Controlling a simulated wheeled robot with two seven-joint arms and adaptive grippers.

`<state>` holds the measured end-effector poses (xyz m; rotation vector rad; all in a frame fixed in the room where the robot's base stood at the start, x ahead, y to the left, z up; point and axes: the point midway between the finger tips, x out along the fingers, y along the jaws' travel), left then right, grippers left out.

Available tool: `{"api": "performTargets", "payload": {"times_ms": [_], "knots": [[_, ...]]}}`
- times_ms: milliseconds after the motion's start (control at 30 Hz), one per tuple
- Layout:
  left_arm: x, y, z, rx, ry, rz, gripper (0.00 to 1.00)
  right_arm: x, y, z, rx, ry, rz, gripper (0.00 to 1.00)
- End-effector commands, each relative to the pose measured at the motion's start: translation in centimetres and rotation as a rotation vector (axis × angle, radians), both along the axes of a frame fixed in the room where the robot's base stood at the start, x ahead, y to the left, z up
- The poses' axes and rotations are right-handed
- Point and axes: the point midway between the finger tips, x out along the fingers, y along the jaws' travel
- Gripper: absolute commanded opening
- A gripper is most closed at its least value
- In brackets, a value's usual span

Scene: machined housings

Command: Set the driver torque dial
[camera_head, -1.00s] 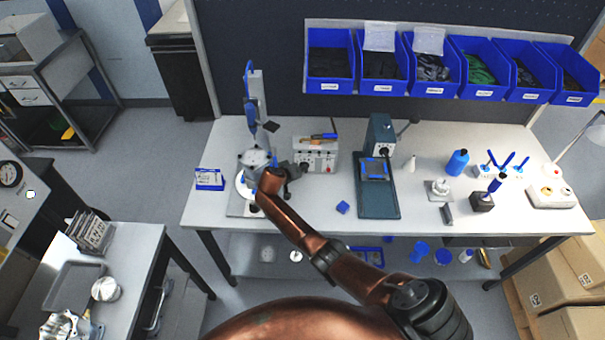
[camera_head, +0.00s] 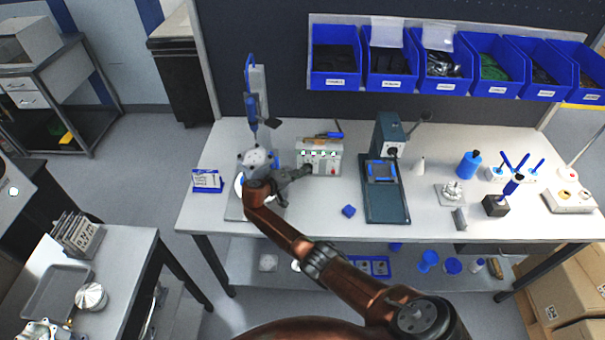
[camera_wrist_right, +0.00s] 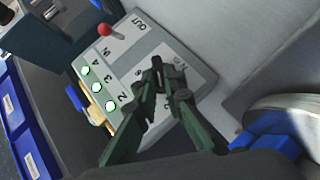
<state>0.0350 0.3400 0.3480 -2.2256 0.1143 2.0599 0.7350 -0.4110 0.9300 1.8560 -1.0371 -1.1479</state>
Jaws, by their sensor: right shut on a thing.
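The driver controller (camera_head: 318,160) is a pale box on the bench in the head view. In the right wrist view its sloped panel (camera_wrist_right: 135,65) shows the numbers 2, 3 and 4 beside round green lights, a red knob (camera_wrist_right: 104,29) and the word OUT. My right gripper (camera_wrist_right: 158,66) has its fingertips closed together at the panel, at a small dark dial that they mostly hide. In the head view the right gripper (camera_head: 303,172) reaches the box's front left from the left. The dial's setting cannot be read. My left gripper is not in view.
A blue-and-grey stand fixture (camera_head: 257,160) stands left of the controller, close to my right wrist. Blue bins (camera_head: 335,65) hang behind.

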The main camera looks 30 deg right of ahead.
Motion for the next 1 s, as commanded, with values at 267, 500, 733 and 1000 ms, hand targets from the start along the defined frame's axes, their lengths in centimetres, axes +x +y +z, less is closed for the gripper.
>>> {"api": "performTargets", "payload": {"times_ms": [267, 500, 733, 1000], "knots": [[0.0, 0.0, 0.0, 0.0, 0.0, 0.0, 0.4, -0.1, -0.1, -0.1, 0.001, 0.003, -0.002, 0.0], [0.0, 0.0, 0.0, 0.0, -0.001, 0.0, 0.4, -0.1, 0.0, -0.1, 0.0, 0.002, -0.001, 0.22], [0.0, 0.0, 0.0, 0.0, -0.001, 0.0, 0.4, 0.0, 0.0, -0.1, 0.0, 0.0, -0.001, 0.27], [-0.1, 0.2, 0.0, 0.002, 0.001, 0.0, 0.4, -0.4, 1.3, 0.4, 0.001, -0.001, 0.001, 0.27]]}}
